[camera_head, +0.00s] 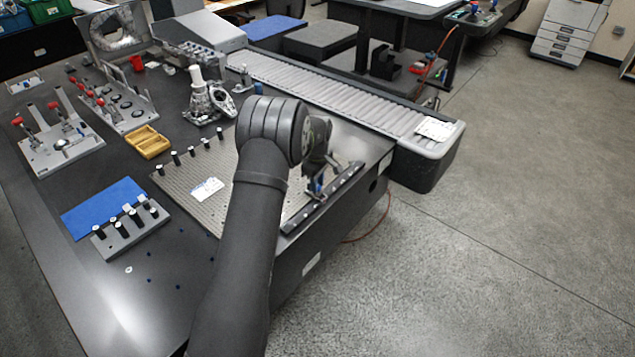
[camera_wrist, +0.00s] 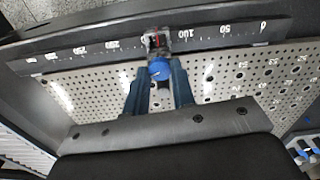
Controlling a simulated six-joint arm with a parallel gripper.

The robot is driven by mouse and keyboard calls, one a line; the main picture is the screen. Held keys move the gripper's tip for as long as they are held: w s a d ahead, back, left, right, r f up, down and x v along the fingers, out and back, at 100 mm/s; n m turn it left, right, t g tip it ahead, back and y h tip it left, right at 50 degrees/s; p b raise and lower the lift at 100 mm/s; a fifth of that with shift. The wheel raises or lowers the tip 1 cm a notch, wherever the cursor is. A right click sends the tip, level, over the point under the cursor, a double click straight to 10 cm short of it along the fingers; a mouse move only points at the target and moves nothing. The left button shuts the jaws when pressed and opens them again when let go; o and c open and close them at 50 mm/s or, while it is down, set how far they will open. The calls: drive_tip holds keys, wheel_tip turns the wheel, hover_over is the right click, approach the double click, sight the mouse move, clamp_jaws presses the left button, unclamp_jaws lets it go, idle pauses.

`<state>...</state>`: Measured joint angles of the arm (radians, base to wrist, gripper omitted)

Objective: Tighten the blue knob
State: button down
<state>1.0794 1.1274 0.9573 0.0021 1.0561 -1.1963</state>
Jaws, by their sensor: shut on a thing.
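The blue knob (camera_wrist: 160,69) sits between my gripper's two fingers (camera_wrist: 159,83) in the wrist view, and the fingers are shut on it. The knob is on a small metal slider (camera_wrist: 155,40) on the dark ruled rail of the perforated plate. In the head view my gripper (camera_head: 318,190) reaches down at the rail (camera_head: 325,198) along the plate's right edge. A little blue shows there, but the arm and fingers hide most of the knob.
The perforated plate (camera_head: 185,183) carries several black posts and a white label. A roller conveyor (camera_head: 340,88) runs behind the table. A blue mat (camera_head: 100,207) and a grey block with black knobs (camera_head: 130,228) lie at the left. Clamp fixtures (camera_head: 60,140) stand farther left.

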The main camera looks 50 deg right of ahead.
drive_tip(key=shift+m, duration=0.3)
drive_tip(key=m, duration=0.3)
drive_tip(key=shift+m, duration=2.1)
drive_tip(key=c, duration=1.2)
unclamp_jaws()
wheel_tip(320, 180, up, 18)
drive_tip(key=shift+f, duration=0.25)
